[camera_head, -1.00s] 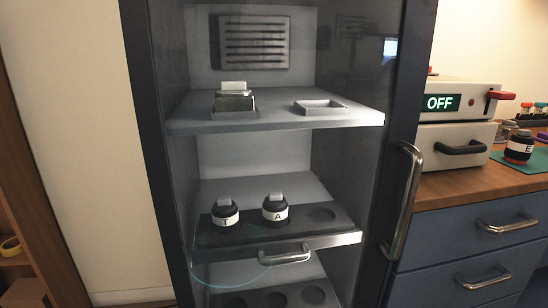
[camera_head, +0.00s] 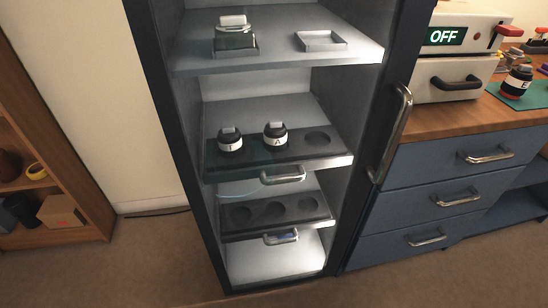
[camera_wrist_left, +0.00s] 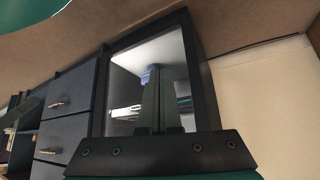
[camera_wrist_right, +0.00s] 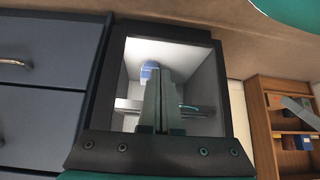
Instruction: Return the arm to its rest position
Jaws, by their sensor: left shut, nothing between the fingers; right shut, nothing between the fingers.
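Neither gripper shows in the head view. In the left wrist view my left gripper (camera_wrist_left: 160,98) has its two fingers together with nothing between them. In the right wrist view my right gripper (camera_wrist_right: 164,98) is also closed and empty. Both fingers point toward the lit interior of the tall dark cabinet (camera_head: 180,190), apart from its shelves as far as I can see. Two black lenses with white labels, one marked T (camera_head: 230,143) and one marked A (camera_head: 275,138), stand upright in the middle tray (camera_head: 310,158); its right recess is empty.
The upper shelf (camera_head: 275,52) holds a small block on a metal base (camera_head: 235,35) and an empty shallow tray (camera_head: 320,40). The lower tray (camera_head: 235,225) has empty recesses. To the right are blue drawers (camera_head: 460,190) and a device reading OFF (camera_head: 450,80). A wooden shelf (camera_head: 60,190) stands left.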

